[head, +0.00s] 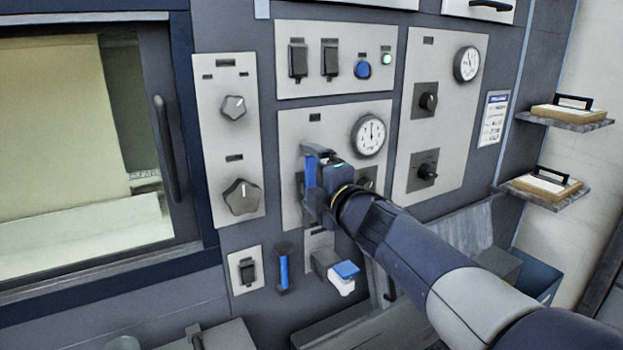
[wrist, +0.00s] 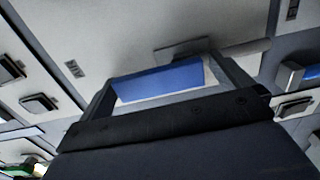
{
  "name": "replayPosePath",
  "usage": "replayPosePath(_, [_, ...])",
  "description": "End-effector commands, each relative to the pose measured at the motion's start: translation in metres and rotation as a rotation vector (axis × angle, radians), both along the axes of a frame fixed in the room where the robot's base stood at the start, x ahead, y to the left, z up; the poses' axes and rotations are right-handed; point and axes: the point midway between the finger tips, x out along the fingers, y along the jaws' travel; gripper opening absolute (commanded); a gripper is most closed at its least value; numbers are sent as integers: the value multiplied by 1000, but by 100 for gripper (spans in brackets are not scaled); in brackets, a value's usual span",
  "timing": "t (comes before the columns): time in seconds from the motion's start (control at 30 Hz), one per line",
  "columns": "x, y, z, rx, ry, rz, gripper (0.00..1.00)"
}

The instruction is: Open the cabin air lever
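A blue lever handle (head: 311,169) stands upright on the middle panel, below and left of a round gauge. My gripper (head: 318,182) is right at this handle and hides part of it and its mount. In the wrist view the blue handle (wrist: 160,83) lies lengthwise between my two widely spread fingers (wrist: 172,88). The fingers look open, and I cannot tell whether they touch the handle. A second blue handle (head: 283,270) is lower on the wall. The labels are too small to read, so I cannot tell which is the cabin air lever.
A blue-and-white part (head: 343,277) juts out below my gripper. The gauge (head: 368,135) is just up and right of it. Knobs (head: 241,196) stick out on the left panel. A window door with a dark handle (head: 166,147) is further left. Shelves (head: 541,194) stand at right.

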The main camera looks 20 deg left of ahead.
Motion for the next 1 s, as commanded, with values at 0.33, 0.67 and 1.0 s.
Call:
replayPosePath(0.33, [-4, -4, 1, 3, 0, 0, 100])
replayPosePath(0.67, [-38, -44, 1, 2, -1, -2, 100])
replayPosePath(1.0, [-67, -78, 1, 1, -1, 0, 100])
